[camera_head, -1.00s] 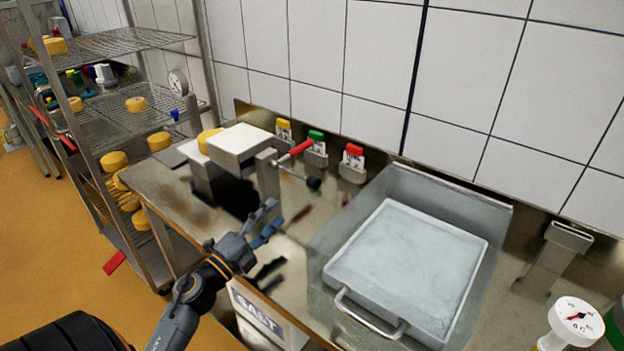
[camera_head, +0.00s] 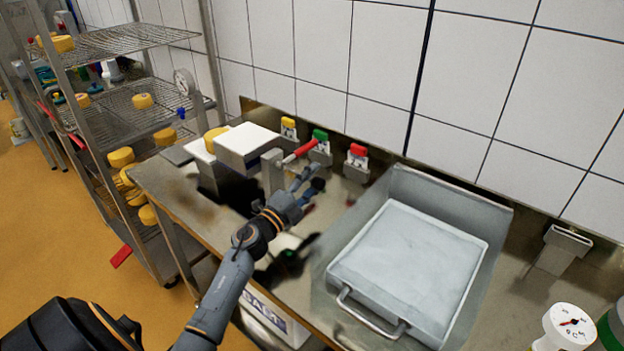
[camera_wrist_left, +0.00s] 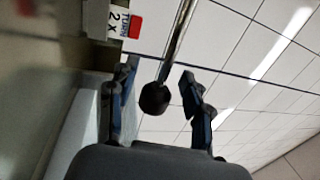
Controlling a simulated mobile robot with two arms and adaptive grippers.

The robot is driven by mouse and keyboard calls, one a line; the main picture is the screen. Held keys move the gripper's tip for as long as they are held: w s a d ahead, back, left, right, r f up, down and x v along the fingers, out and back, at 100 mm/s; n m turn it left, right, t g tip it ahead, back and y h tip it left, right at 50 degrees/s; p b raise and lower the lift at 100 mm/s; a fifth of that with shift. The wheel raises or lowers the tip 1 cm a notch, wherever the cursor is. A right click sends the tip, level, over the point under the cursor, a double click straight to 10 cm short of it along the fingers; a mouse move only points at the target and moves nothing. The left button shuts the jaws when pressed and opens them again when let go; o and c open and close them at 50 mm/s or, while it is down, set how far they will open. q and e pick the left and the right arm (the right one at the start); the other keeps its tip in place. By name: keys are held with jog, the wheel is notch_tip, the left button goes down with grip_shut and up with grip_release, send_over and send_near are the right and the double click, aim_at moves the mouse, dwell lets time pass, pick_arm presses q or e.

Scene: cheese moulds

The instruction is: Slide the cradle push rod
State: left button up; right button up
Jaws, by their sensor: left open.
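The push rod is a thin metal rod (camera_wrist_left: 178,42) ending in a black ball knob (camera_wrist_left: 155,98); in the head view the knob (camera_head: 318,184) shows beside my fingertips. A red handle (camera_head: 299,152) sits just above it, by the grey upright post of the cradle (camera_head: 271,172). The cradle carries a white-topped block (camera_head: 246,140). My left gripper (camera_head: 309,180) is open at the knob. In the left wrist view the knob lies between the two spread fingers (camera_wrist_left: 159,76), with a gap on each side. My right gripper is not in view.
A metal tray (camera_head: 490,245) with a front handle stands right of the cradle. Yellow, green and red-topped holders (camera_head: 357,160) line the tiled wall. A wire rack (camera_head: 110,120) with yellow cheeses stands left. A white dial gauge (camera_head: 570,322) is at lower right.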

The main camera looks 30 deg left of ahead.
pick_arm(q)
grip_shut()
dwell(0.3)
